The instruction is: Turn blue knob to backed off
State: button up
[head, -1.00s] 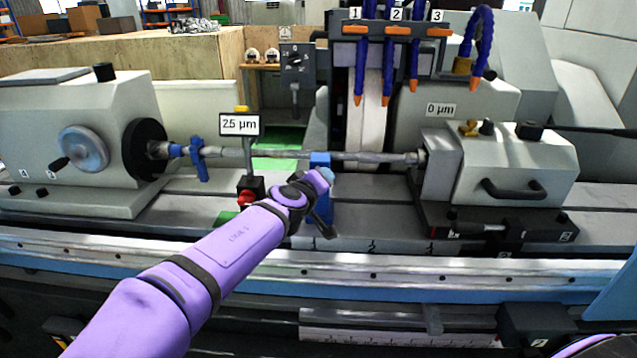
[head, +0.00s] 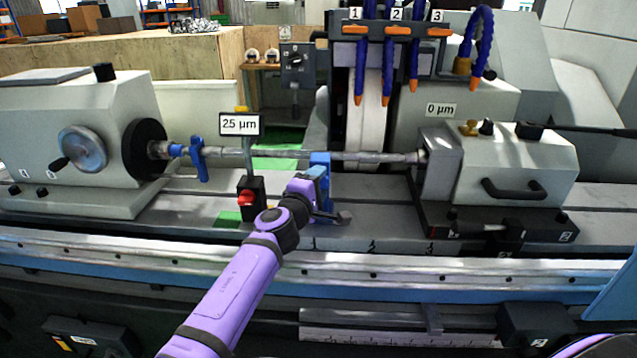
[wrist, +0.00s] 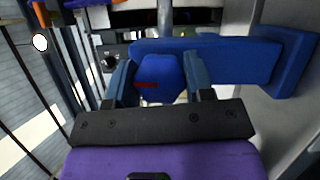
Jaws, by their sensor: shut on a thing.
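The blue knob (wrist: 158,80) shows in the wrist view, with a small red mark on its face. The fingers of my gripper (wrist: 160,82) stand on its left and right sides, shut on it. A blue arm or bracket (wrist: 225,60) extends to the right behind the knob. In the head view my gripper (head: 318,182) is at the blue steady rest (head: 321,160) under the long workpiece shaft (head: 370,156). The knob itself is hidden there by my gripper and wrist.
A display reading 25 µm (head: 239,124) stands left of my gripper, above a black box with a red switch (head: 247,198). A 0 µm label (head: 440,110) is at right. Coolant hoses (head: 387,75) hang in front of the grinding wheel. The tailstock (head: 510,165) stands at right.

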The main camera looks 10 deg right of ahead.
jog(key=shift+n, duration=0.5)
jog(key=o, duration=0.9)
jog(key=shift+o, duration=0.2)
